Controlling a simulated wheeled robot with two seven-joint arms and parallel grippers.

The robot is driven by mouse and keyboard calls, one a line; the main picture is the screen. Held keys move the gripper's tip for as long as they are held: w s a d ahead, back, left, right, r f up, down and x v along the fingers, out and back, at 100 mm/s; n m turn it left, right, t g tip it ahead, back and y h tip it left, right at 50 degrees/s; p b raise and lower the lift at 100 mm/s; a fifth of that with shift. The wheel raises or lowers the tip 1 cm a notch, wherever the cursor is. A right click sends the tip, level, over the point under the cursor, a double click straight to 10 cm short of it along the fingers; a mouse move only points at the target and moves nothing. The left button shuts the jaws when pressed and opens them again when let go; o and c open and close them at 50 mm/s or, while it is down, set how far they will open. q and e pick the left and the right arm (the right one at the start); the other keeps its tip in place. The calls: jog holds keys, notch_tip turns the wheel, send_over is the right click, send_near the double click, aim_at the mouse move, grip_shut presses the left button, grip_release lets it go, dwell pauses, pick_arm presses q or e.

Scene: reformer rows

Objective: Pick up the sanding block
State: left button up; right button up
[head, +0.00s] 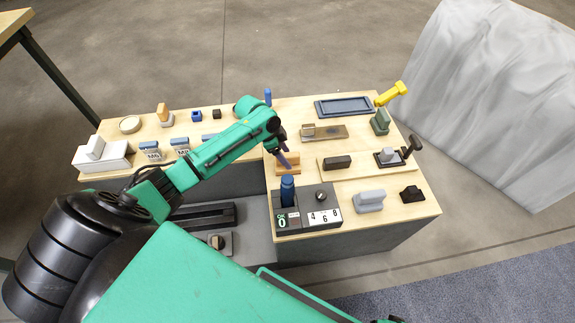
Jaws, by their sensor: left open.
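My left gripper (284,156) reaches over the middle of the bench and points down, its jaws open. Its fingers are small and dark here. Just beyond and beside them is a small tan wooden block (290,168) on the bench top, partly covered by the gripper. I cannot tell whether they touch. Which piece is the sanding block is not certain at this size. A dark oblong block (337,162) lies on a wooden board to the right, and a grey block with a raised top (369,201) stands nearer the front right. My right gripper is not clearly visible.
A dark blue tray (343,106) lies at the back right, near a yellow-handled tool (391,94). White stepped blocks (103,155) stand at the left. A grey sheeted mass (490,90) is beyond the right edge.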

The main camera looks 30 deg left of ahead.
aim_at(286, 155)
pick_arm(q)
jog(key=shift+f, duration=0.2)
grip_shut()
pick_arm(e)
jog(key=shift+w+r, duration=0.1)
pick_arm(q)
jog(key=shift+r, duration=0.15)
jog(key=shift+r, duration=0.3)
notch_tip(286, 155, up, 19)
jog(key=p, duration=0.4)
jog(key=shift+p, duration=0.35)
pick_arm(e)
jog(key=s+d+f, duration=0.2)
jog(key=s+f, duration=0.1)
jog(key=s, duration=0.6)
jog(key=shift+n, duration=0.3)
